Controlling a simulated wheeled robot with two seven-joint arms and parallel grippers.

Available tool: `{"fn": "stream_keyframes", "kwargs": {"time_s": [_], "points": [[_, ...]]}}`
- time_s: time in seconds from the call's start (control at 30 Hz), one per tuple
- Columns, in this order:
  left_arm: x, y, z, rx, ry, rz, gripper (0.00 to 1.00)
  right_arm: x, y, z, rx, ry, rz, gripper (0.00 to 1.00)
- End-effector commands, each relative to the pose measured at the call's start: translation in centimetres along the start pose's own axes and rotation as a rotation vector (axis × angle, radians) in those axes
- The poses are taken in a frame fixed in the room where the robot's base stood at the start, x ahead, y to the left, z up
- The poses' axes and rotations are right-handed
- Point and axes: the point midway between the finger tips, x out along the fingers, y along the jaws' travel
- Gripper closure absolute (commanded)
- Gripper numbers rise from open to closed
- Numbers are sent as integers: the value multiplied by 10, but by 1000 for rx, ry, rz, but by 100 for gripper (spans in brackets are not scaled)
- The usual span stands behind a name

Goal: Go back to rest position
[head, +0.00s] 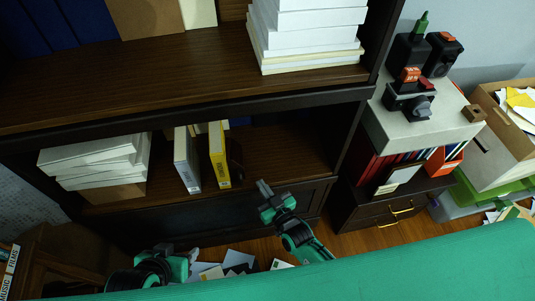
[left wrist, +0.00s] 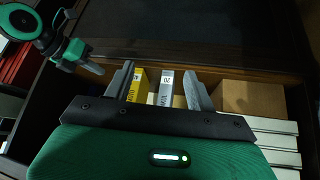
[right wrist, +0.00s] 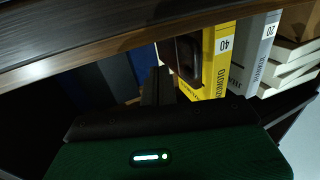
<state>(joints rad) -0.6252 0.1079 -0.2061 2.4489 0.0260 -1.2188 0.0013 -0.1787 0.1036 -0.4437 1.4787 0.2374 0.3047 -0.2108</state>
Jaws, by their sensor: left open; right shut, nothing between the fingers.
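My left gripper (head: 192,254) is low in front of the shelf unit, at the bottom left of the head view. In the left wrist view its two grey fingers (left wrist: 160,82) are spread apart with nothing held. Beyond them stand a yellow binder (left wrist: 138,86) and a grey binder (left wrist: 166,88). My right gripper (head: 264,188) is raised in front of the lower shelf, right of the yellow binder (head: 218,155). In the right wrist view its fingers (right wrist: 158,82) are together and empty, below the shelf board's edge.
Stacked white books (head: 100,160) lie on the lower shelf and more (head: 310,30) above. A low cabinet (head: 385,215) with a grey box (head: 425,120) stands to the right. Papers (head: 235,262) lie on the floor. My green body fills the bottom right.

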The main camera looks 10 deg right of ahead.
Motion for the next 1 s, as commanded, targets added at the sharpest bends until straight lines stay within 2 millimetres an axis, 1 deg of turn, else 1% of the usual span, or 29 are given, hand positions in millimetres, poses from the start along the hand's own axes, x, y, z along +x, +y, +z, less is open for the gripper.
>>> {"fn": "stream_keyframes", "kwargs": {"time_s": [0.43,0.57,0.67,0.77,0.87,0.97,1.0], "points": [[1,0,1,0,-2,0,44,0,0,1,0,-6,-1,100],[10,-2,7,-2,-23,-4,44,-6,0,9,6,-73,-6,100],[24,-5,17,-5,-57,-11,44,-18,2,22,18,-184,-10,100],[41,-9,30,-8,-99,-19,44,-36,6,38,31,-328,-11,100],[58,-14,44,-12,-142,-27,44,-60,11,54,46,-485,-5,100],[75,-18,59,-17,-189,-35,44,-88,18,67,63,-647,10,100],[82,-20,65,-19,-208,-38,44,-102,21,72,71,-712,18,100]]}}
